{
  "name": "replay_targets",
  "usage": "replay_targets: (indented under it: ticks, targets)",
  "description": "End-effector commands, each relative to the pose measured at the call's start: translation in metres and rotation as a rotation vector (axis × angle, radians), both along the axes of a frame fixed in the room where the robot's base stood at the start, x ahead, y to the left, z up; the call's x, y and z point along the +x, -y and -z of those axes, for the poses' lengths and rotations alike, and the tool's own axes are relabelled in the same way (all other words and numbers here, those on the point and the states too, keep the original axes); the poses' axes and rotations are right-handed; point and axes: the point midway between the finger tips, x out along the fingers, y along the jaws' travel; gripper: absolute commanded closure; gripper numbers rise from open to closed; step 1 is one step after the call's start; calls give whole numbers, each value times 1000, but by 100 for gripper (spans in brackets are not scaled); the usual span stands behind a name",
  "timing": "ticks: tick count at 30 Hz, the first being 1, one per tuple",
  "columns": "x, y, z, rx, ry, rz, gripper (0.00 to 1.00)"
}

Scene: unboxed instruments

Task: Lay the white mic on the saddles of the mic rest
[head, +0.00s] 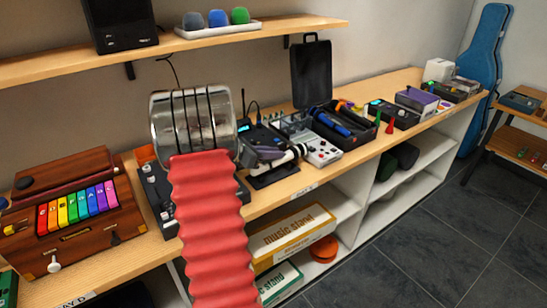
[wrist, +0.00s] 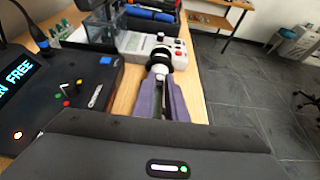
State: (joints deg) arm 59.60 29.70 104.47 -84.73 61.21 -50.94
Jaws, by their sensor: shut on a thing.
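The white mic (head: 283,158) lies roughly level in the head view, over the dark mic rest (head: 274,178) on the shelf top. It also shows in the wrist view (wrist: 160,72), pointing away from me, with a black ring around it near its far end. My gripper (wrist: 162,98) has purple-grey fingers on both sides of the mic's handle and is shut on it. The rest is hidden in the wrist view. I cannot tell whether the mic touches the saddles.
A white device with knobs (head: 318,151) stands just beyond the mic. A dark box with a lit screen (wrist: 45,88) stands close on the left in the wrist view. A black open case (head: 343,122) is farther along. The shelf's front edge is close on the right.

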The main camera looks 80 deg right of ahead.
Motion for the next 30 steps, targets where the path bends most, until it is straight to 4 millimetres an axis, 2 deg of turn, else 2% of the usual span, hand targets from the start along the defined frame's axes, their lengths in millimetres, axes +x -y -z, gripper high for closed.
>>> replay_targets:
  ticks: [3,16,17,24,30]
  targets:
    - [0,0,12,0,0,1,100]
    - [-1,0,16,-2,0,2,100]
    - [-1,0,16,-1,1,2,87]
    - [-1,0,16,-1,1,3,70]
    - [-1,0,16,-1,1,3,69]
